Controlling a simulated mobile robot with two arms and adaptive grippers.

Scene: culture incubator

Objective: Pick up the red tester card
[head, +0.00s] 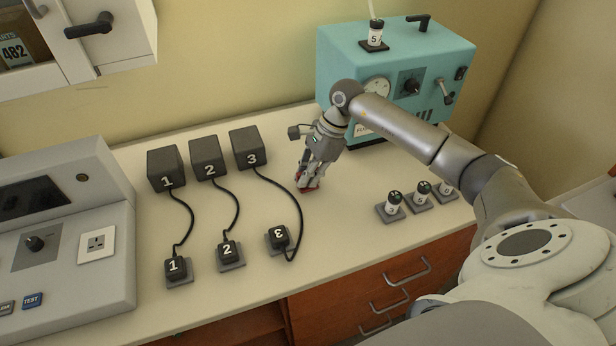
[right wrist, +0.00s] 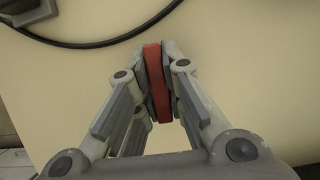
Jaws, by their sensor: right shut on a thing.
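The red tester card (head: 313,184) is at the middle of the bench, mostly hidden by my right gripper (head: 306,183) in the head view. In the right wrist view, the card (right wrist: 157,85) stands edge-on as a thin red strip between the fingertips of my right gripper (right wrist: 158,80). Both fingers press against its sides, so the gripper is shut on it. The gripper points down, close to the bench top. I cannot tell whether the card touches the bench. My left gripper is not in view.
Black boxes numbered 1 to 3 (head: 207,158) stand left of my gripper, with cables running to plugs on grey pads (head: 230,255). A teal machine (head: 352,62) stands behind. Small vials on pads (head: 394,203) are at right. A grey panel unit (head: 110,210) is at left.

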